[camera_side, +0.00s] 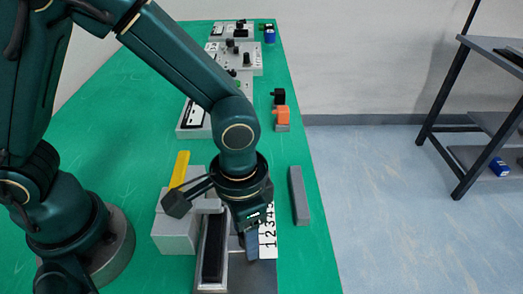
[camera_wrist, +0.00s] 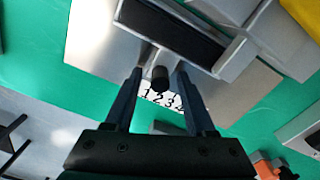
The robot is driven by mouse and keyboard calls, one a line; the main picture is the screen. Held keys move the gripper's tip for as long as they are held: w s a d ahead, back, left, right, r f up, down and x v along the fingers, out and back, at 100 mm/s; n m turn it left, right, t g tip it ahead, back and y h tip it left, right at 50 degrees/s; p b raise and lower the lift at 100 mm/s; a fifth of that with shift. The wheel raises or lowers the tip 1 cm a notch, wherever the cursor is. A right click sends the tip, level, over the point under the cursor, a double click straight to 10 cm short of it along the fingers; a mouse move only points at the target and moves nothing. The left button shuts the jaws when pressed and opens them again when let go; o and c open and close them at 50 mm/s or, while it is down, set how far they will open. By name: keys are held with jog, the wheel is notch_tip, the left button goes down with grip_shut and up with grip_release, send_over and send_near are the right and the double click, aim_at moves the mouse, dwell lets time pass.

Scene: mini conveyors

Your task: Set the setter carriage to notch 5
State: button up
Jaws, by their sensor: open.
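The setter's white number scale (camera_side: 267,238) lies on a grey metal plate (camera_side: 264,275) at the front of the bench. In the wrist view the scale (camera_wrist: 162,98) shows the digits 1 to 4; a notch 5 mark is not clear. A dark upright knob (camera_wrist: 160,78), apparently the setter carriage's handle, stands beside the scale near the lower digits. Its exact notch cannot be told. My gripper (camera_wrist: 159,72) is open, with one finger on each side of the knob and gaps showing. In the side view my gripper (camera_side: 250,240) points down at the scale and hides the knob.
A small conveyor with a black belt (camera_side: 213,250) runs beside the plate. A grey block with a yellow bar (camera_side: 180,169) stands to its left, and a long grey bar (camera_side: 298,195) lies to the right. An orange block (camera_side: 282,115) and other stations stand farther back.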

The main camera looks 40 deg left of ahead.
grip_shut()
dwell(1.4)
